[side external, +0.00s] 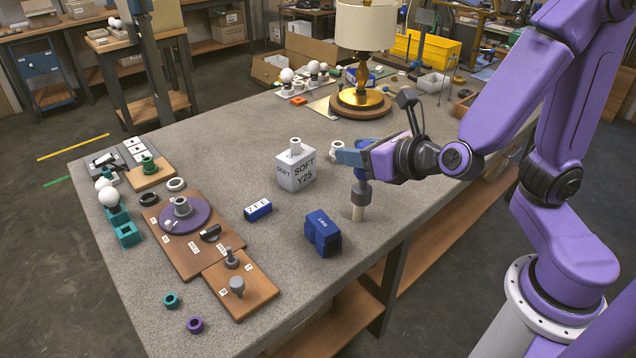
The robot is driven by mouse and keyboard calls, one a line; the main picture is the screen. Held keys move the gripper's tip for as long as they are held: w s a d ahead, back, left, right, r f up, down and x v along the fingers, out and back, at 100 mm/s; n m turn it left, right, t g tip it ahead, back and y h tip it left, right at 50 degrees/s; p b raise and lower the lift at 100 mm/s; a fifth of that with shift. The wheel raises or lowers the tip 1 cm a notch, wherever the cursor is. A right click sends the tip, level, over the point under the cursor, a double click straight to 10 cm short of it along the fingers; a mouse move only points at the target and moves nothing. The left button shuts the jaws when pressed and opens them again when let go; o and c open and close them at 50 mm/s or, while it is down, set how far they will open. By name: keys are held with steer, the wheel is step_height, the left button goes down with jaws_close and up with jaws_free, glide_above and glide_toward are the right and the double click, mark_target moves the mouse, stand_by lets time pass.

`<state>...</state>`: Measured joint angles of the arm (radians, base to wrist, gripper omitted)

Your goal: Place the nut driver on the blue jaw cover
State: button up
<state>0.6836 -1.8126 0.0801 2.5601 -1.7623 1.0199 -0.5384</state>
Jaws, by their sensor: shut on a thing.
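My gripper (357,168) is over the right part of the grey table, reaching in from the right. It is shut on an upright tool with a dark grey upper part and a beige lower end, which I take as the nut driver (360,196). The beige end is at or just above the tabletop; I cannot tell if it touches. A blue block with a small white label, likely the blue jaw cover (322,232), lies on the table left of and nearer than the tool, apart from it. The tool's top is hidden by my gripper.
A white box marked SOFT (296,171) with a ring on top stands left of my gripper. A smaller blue labelled block (257,210) lies nearby. Wooden boards with parts (195,250) fill the left front. A lamp (361,100) stands behind. Table between is clear.

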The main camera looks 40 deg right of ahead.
mark_target(362, 191)
steer(key=w+a+f, duration=0.2)
steer(key=w+f, duration=0.6)
steer(key=f, duration=0.2)
steer(key=shift+w+f, duration=0.2)
steer(key=shift+f, duration=0.15)
steer(key=shift+a+f, duration=0.1)
stand_by(0.4)
steer(key=o, duration=1.1)
steer(key=v, duration=1.2)
